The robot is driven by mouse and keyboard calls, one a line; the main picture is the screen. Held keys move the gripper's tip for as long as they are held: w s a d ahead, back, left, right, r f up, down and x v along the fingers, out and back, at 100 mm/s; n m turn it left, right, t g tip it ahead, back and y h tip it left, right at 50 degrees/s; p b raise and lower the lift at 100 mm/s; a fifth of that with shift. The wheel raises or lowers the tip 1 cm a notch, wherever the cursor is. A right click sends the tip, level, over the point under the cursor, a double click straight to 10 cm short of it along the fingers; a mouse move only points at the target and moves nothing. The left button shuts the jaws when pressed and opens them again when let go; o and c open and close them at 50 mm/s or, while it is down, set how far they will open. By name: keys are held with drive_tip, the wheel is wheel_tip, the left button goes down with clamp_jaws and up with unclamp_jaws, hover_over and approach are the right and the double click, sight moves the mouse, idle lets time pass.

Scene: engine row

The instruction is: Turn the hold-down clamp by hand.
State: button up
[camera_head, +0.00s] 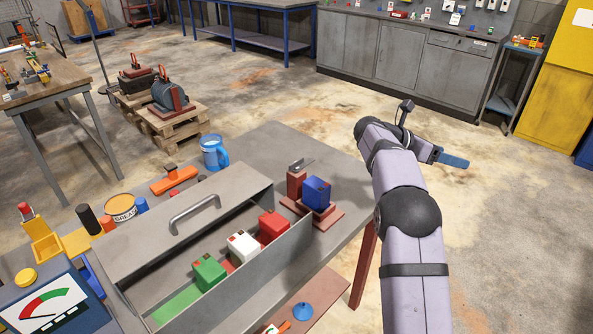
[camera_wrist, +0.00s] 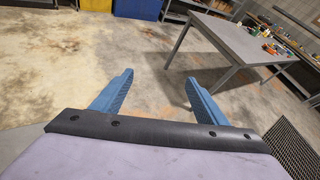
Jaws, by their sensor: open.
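What looks like the hold-down clamp is a grey bar (camera_head: 301,164) on top of a dark red post (camera_head: 296,185). It stands on a red base (camera_head: 331,218) at the far right corner of the workbench. A blue block (camera_head: 317,191) sits on the same base, right in front of the post. I cannot tell whether the bar touches the block. My gripper (camera_head: 456,160) is past the bench's right edge, to the right of the clamp and apart from it. In the wrist view my gripper (camera_wrist: 159,84) is open, with nothing between its blue fingers. The clamp does not show there.
A blue mug (camera_head: 214,153) stands behind. A blue funnel (camera_head: 302,311) is low in front. The floor right of the bench (camera_head: 340,160) is clear.

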drive_tip(key=s+d+r+n+t+h+b, duration=0.1)
drive_tip(key=d+r+n+t+h+b, duration=0.1)
drive_tip(key=d+r+n+h, duration=0.5)
drive_tip(key=w+a+r+n+t+y, duration=0.2)
drive_tip(key=w+a+n+t+y, duration=0.45)
drive_tip(key=n+t, duration=0.5)
drive_tip(key=w+a+r+n+t+y, duration=0.2)
drive_tip(key=w+a+n+t+y, duration=0.2)
drive_tip(key=a+n+t+y, duration=0.75)
drive_tip(key=n+g+y, duration=1.5)
drive_tip(key=n+y, duration=0.1)
drive_tip(key=n, duration=1.1)
approach(297, 161)
drive_tip(key=x, duration=0.3)
drive_tip(key=shift+s+a, duration=0.1)
drive_tip(key=shift+s, duration=0.05)
drive_tip(key=shift+n+h, duration=0.3)
drive_tip(key=shift+n, duration=0.6)
drive_tip(key=shift+p+x, duration=0.75)
drive_tip(key=shift+x, duration=2.9)
